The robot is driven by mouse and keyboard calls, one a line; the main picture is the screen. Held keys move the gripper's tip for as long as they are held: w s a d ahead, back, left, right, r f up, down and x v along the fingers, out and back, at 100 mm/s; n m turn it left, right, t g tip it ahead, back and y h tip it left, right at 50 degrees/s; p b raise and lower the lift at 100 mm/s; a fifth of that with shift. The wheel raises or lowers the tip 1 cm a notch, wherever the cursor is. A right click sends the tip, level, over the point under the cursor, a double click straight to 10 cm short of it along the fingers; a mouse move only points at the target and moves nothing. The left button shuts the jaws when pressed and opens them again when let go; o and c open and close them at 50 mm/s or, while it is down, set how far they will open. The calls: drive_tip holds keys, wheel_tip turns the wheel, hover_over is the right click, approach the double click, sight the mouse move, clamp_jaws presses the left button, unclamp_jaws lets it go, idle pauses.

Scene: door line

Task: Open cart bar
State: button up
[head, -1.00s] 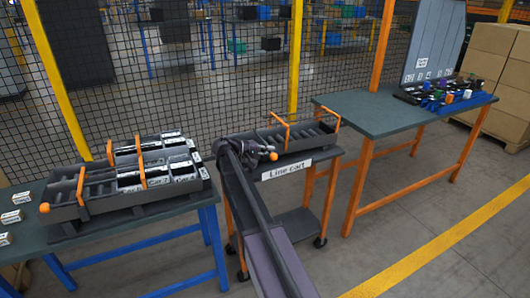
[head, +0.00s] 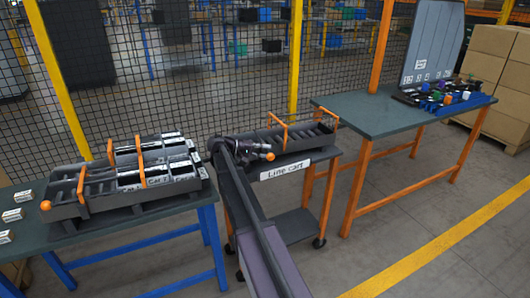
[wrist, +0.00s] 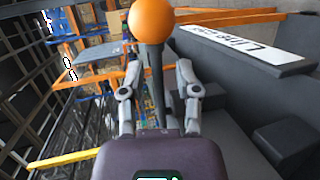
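The line cart (head: 300,157) stands mid-picture in the head view, with a dark slotted tray and orange hoops on top. An orange knob (head: 270,156) shows at its front left, beside my gripper (head: 262,150). In the wrist view the orange knob (wrist: 152,20) sits on a dark stem (wrist: 156,70), which appears to be the cart bar. My gripper (wrist: 155,78) has a finger on each side of the stem, with gaps showing on both sides. I cannot tell whether a finger touches it. My arm hides the cart's left end in the head view.
A blue-legged table (head: 140,220) on the left holds a rack (head: 70,213) with labelled bins and its own orange knob. An orange-legged table (head: 365,115) with a blue tray of parts stands at the right. A mesh fence (head: 210,80) runs behind. The right-hand floor is clear.

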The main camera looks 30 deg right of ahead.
drive_tip(key=shift+d, duration=0.1)
idle(0.5)
drive_tip(key=shift+s+a+r+p, duration=0.2)
drive_tip(key=shift+s+a+p, duration=0.05)
drive_tip(key=shift+a+p, duration=0.25)
drive_tip(key=s+a+f+n+t+y, duration=0.1)
drive_tip(key=s+a+f+t+y, duration=0.1)
drive_tip(key=s+a+f+y, duration=0.65)
drive_tip(key=s+a+f+n+t+y+b, duration=0.15)
drive_tip(key=s+a, duration=0.45)
drive_tip(key=a, duration=0.7)
drive_tip(key=s+a+f+n+t+y+p, duration=0.15)
drive_tip(key=s+a+f+y, duration=0.25)
drive_tip(key=s+a, duration=0.5)
wheel_tip(320, 180, up, 19)
drive_tip(key=w+a+p, duration=0.2)
drive_tip(key=p, duration=1.6)
drive_tip(key=shift+w+r+t, duration=0.15)
drive_tip(key=shift+w+t, duration=0.15)
